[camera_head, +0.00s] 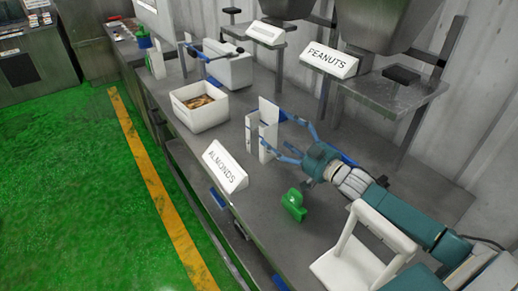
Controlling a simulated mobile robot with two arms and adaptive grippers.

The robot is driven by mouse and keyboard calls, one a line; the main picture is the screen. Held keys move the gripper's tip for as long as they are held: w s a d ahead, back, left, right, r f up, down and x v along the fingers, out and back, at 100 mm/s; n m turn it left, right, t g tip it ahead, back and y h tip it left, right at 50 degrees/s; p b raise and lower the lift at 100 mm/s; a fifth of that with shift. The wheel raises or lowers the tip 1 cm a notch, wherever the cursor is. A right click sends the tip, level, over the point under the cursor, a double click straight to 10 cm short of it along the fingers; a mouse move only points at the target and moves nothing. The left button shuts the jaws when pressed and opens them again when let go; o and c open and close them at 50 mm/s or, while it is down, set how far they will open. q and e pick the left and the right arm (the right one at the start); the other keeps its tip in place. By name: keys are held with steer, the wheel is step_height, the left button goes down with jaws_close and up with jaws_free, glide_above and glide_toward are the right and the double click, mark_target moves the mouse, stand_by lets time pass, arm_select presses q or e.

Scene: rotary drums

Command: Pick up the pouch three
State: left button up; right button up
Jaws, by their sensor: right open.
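My right gripper (277,133) reaches in from the right over the metal bench, with its blue fingers spread apart. White, flat, upright pieces (252,133) stand at its fingertips. I cannot tell whether the fingers touch them. No label reading pouch three is legible, so I cannot tell which object is that pouch. A small green object (293,205) rests on the bench in front of my right gripper. My left gripper is not in view.
On the bench (190,160) stand an ALMONDS sign (225,167) and a white bin (199,107) with brown contents. A PEANUTS sign (329,60) sits on a raised shelf at the back. A white frame-like object (350,255) is at the near right. Bare bench lies around the green object.

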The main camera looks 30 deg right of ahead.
mark_target(274, 131)
steer(key=shift+x, duration=1.2)
steer(key=shift+w+a, duration=0.1)
steer(key=shift+w, duration=0.3)
steer(key=p+x, duration=0.1)
steer(key=x, duration=0.3)
steer(key=shift+w+a, duration=0.1)
steer(key=shift+w, duration=0.35)
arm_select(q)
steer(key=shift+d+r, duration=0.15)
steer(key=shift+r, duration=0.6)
arm_select(e)
steer(key=shift+s, duration=0.1)
steer(key=shift+c, duration=0.3)
steer(key=c, duration=2)
steer(key=shift+o, duration=0.2)
steer(key=shift+r, duration=0.1)
